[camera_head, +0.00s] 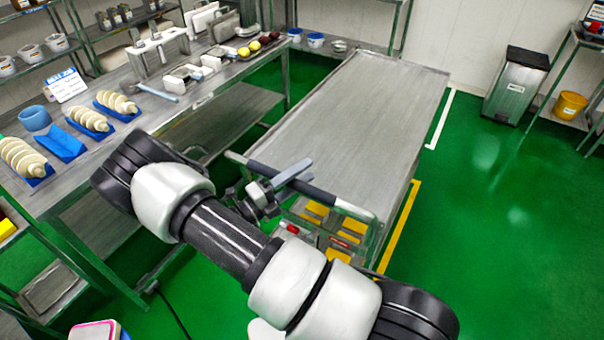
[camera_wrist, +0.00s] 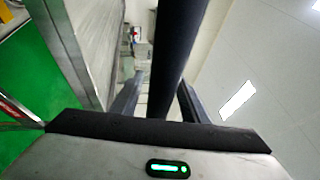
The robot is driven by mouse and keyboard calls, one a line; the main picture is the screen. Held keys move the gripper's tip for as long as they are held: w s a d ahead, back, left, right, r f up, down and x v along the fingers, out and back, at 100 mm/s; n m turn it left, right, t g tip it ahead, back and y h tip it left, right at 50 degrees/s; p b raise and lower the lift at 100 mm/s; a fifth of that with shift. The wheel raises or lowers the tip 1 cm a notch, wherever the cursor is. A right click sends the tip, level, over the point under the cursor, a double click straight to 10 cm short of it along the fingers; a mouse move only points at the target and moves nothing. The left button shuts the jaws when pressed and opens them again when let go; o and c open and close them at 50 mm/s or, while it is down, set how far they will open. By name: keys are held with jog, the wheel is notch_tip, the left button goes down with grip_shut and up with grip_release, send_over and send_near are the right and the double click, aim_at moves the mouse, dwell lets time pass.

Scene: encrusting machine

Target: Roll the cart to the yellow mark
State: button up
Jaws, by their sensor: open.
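The cart (camera_head: 360,110) is a long steel-topped trolley in the middle of the head view. Its dark handle bar (camera_head: 325,196) runs across the near end and also shows in the wrist view (camera_wrist: 178,40). My gripper (camera_head: 290,178) is at this handle, and my arm hides part of the near end. In the wrist view my gripper (camera_wrist: 160,100) is open, with the dark bar passing between its two fingers; I cannot tell if they touch it. A yellow mark (camera_head: 402,228) shows on the green floor along the cart's near right side.
A steel workbench (camera_head: 195,105) with trays and tools stands close on the left. A white floor mark (camera_head: 440,118) lies by the cart's far right corner. A bin (camera_head: 515,85) and a rack with a yellow bucket (camera_head: 570,105) stand at the right. Floor right of the cart is clear.

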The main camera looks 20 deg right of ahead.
jog(key=b+v, duration=0.2)
jog(key=v, duration=1.5)
jog(key=shift+a, duration=0.25)
jog(key=s+d+r+m+g+y+p, duration=0.1)
jog(key=s+d+r+m+g+y, duration=0.3)
jog(key=r+m, duration=0.45)
jog(key=s+d+r+m+g+y+p, duration=0.1)
jog(key=s+d+r+m+g+y, duration=0.1)
jog(key=d+r+m+g+y, duration=0.55)
jog(key=s+r+m+t+y+p, duration=0.1)
jog(key=s+r+m+t+y, duration=0.2)
jog(key=s+r+m+t, duration=0.2)
jog(key=s+r+m+t+y+p, duration=0.2)
jog(key=s+r+m+t+y, duration=0.2)
jog(key=r+m, duration=0.6)
jog(key=s+a+m+t, duration=0.1)
jog(key=m+t, duration=0.1)
jog(key=m, duration=0.5)
jog(key=shift+s+r+m, duration=0.15)
jog(key=shift+r+m, duration=0.15)
jog(key=shift+r, duration=0.1)
jog(key=shift+y, duration=0.25)
